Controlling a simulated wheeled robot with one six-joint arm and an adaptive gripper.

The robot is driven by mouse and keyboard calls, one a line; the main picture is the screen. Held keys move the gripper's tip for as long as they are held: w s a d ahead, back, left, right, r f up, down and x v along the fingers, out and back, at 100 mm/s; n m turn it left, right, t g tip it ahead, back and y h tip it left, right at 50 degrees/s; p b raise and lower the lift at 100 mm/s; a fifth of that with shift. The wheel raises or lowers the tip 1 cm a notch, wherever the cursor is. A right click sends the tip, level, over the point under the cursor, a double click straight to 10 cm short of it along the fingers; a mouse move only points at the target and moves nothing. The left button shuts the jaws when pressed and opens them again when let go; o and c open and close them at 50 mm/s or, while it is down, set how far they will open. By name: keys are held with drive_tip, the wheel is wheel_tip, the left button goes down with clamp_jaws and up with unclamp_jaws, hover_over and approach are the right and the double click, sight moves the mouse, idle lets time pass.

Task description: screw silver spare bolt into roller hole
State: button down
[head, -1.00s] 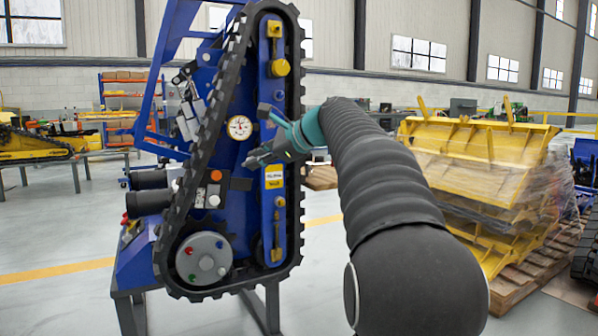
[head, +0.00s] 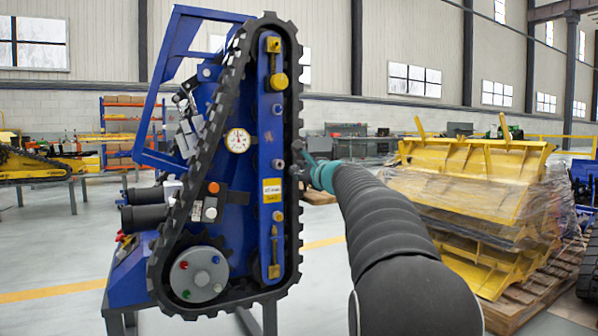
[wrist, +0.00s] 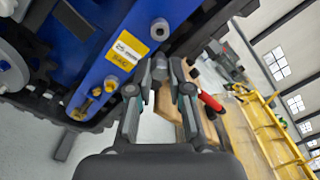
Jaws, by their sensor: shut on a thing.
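The tracked carrier stands upright, with a blue side plate (head: 265,135) inside a black toothed track (head: 292,80). My gripper (wrist: 160,76) is shut on a small grey metal piece, seemingly the silver bolt (wrist: 160,66). In the head view my gripper (head: 302,163) is at the right edge of the track, beside the middle of the plate. The bolt's far end and any hole facing it cannot be made out.
A yellow label (head: 272,190) and a white dial (head: 238,140) are on the carrier. A red-handled part (wrist: 210,102) shows right of my fingers. Yellow buckets (head: 470,185) on a pallet stand to the right. Open floor lies between.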

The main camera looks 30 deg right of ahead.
drive_tip(key=shift+w+a+p, duration=0.15)
drive_tip(key=shift+w+p, duration=1.1)
drive_tip(key=shift+w, duration=1.6)
drive_tip(key=shift+w+p, duration=0.9)
drive_tip(key=shift+w, duration=1.05)
drive_tip(key=c, duration=1)
unclamp_jaws()
drive_tip(key=shift+s, duration=0.15)
drive_tip(key=s, duration=1.1)
drive_tip(key=shift+s, duration=0.4)
